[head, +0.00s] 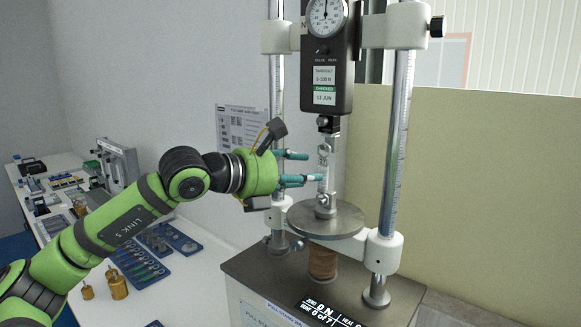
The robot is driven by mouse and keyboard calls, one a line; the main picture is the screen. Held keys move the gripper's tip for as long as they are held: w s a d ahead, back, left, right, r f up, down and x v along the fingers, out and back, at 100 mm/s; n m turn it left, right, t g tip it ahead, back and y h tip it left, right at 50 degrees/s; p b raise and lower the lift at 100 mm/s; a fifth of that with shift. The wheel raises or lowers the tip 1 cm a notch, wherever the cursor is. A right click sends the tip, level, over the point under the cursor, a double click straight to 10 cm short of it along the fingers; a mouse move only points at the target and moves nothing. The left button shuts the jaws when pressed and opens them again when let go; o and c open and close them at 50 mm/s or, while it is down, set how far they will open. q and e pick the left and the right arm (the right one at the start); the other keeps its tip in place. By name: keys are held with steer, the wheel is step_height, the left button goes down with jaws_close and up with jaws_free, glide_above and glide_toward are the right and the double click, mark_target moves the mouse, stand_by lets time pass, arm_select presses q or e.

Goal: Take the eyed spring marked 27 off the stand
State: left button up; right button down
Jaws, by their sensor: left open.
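The test stand has two steel columns, a dial gauge (325,20) at the top and a round grey plate (325,219) below. A small pale eyed spring (325,165) appears upright between the fitting under the gauge and the fitting on the plate. It is too small to read a 27 on it or see how its eyes are held. My left gripper (311,167) comes in from the left with its teal fingers apart. The fingertips are close to the spring; I cannot tell whether they touch it. My right gripper is not in view.
The right column (398,140) and its white clamps stand close to the spring. On the left, a white bench (200,266) carries a blue tray of springs (140,262), brass weights (117,284) and a grey case (117,158). A beige panel (480,190) stands behind.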

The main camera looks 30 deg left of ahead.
mark_target(319, 172)
arm_select(q)
steer(key=shift+w+d, duration=0.2)
steer(key=shift+w, duration=0.15)
steer(key=shift+w+d+f, duration=0.1)
steer(key=shift+w, duration=0.15)
steer(key=shift+x, duration=2.15)
